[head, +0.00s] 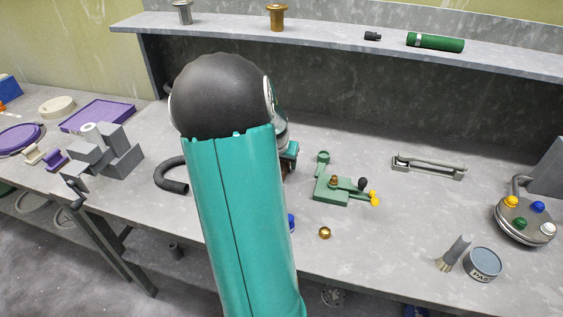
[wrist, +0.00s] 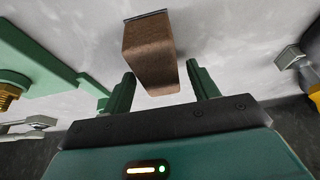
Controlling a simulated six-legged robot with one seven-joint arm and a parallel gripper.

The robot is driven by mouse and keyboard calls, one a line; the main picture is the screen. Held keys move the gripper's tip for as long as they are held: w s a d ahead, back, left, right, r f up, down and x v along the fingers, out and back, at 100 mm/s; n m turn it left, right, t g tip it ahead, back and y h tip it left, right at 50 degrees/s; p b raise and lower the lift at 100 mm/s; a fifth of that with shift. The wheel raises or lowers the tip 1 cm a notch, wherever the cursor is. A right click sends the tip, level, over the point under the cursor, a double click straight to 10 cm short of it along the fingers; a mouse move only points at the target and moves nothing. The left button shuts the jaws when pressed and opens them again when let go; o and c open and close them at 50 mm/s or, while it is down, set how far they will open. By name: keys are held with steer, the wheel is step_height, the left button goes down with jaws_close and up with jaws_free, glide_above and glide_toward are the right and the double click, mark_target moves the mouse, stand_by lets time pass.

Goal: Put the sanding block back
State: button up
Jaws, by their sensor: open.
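The sanding block is a brown block (wrist: 150,52) with a thin dark layer at its far end, in the upper middle of the wrist view. My gripper (wrist: 161,72) is open, one green finger on each side of the block's near end. Gaps show between the fingers and the block, so it is not gripped. In the head view my arm hides most of the gripper; only a small teal part (head: 290,152) shows to the right of my arm. The block cannot be made out clearly there.
A green fixture (head: 330,191) with a brass knob stands right of my gripper; it also shows in the wrist view (wrist: 45,68). A hooked dark tube (head: 172,183) lies left. A brass knob (head: 324,233), brush (head: 455,252) and round tin (head: 485,263) are nearer the front edge.

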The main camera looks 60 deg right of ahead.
steer(key=v, duration=1.2)
steer(key=shift+w, duration=0.1)
steer(key=w+a+r+n+t+y, duration=0.1)
steer(key=w+a+r+n, duration=0.15)
steer(key=a, duration=0.45)
steer(key=w+a+r+n+t, duration=0.1)
steer(key=w+a+n, duration=0.1)
steer(key=w+a, duration=0.35)
steer(key=w+a+r+n+t+y, duration=0.1)
steer(key=w+a+n, duration=0.1)
steer(key=a, duration=0.6)
steer(key=s+a+r+n+y, duration=0.1)
steer(key=s+a+n, duration=0.1)
steer(key=a, duration=0.6)
steer(key=s+a+r+n+t, duration=0.1)
steer(key=a+n, duration=0.3)
steer(key=a, duration=0.4)
steer(key=s+a+n+y, duration=0.1)
steer(key=s+a+n, duration=0.2)
steer(key=a, duration=0.5)
steer(key=shift+a+r+n+t+y, duration=0.3)
steer(key=shift+a+r+n+t, duration=0.05)
steer(key=shift+a+r+t, duration=0.05)
